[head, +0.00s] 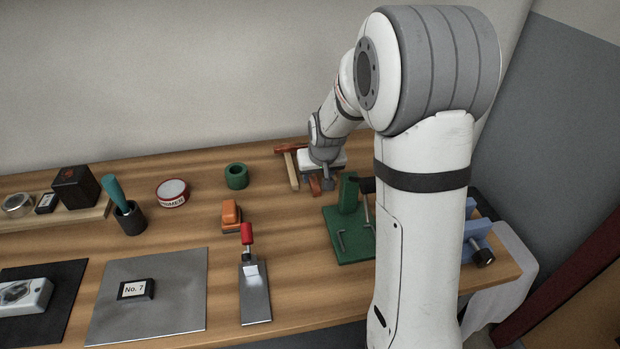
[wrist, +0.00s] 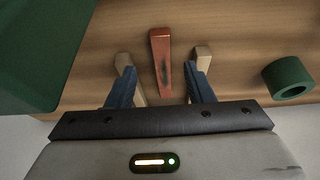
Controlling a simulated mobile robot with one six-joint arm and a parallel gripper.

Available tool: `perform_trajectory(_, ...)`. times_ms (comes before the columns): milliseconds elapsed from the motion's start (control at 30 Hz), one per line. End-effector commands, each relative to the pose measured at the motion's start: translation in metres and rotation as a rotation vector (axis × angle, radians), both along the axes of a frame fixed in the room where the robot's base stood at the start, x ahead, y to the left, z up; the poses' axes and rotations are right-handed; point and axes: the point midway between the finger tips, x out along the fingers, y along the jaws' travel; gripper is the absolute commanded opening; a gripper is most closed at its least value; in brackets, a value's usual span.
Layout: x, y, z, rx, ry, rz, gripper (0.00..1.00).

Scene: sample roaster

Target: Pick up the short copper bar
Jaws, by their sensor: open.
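The short copper bar (wrist: 161,52) lies on the wooden bench in the wrist view, with its long side running away from my palm. It also shows in the head view (head: 315,187), small and partly covered by my gripper. My gripper (wrist: 163,60) is open, with one finger on each side of the bar and a visible gap on both sides. In the head view my gripper (head: 322,184) points down at the back of the bench. I cannot tell how high the fingertips are above the wood.
A green stand (head: 346,222) is close on the right, and it fills the left of the wrist view (wrist: 35,50). A green ring (head: 236,176) stands to the left. A wooden stick with a reddish crosspiece (head: 291,165) lies beside my gripper. The wall is close behind.

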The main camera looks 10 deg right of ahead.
Motion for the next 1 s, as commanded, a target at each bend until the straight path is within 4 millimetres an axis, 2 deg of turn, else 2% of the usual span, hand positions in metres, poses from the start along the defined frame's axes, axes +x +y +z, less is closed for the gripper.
perform_trajectory(100, 0.007, 0.002, -0.020, -0.001, 0.004, 0.002, 0.47)
perform_trajectory(233, 0.014, 0.003, -0.035, 0.000, 0.003, 0.001, 0.47)
perform_trajectory(567, 0.017, 0.003, -0.041, 0.000, 0.001, 0.002, 0.47)
perform_trajectory(1000, 0.017, 0.004, -0.040, 0.000, 0.001, 0.002, 0.12)
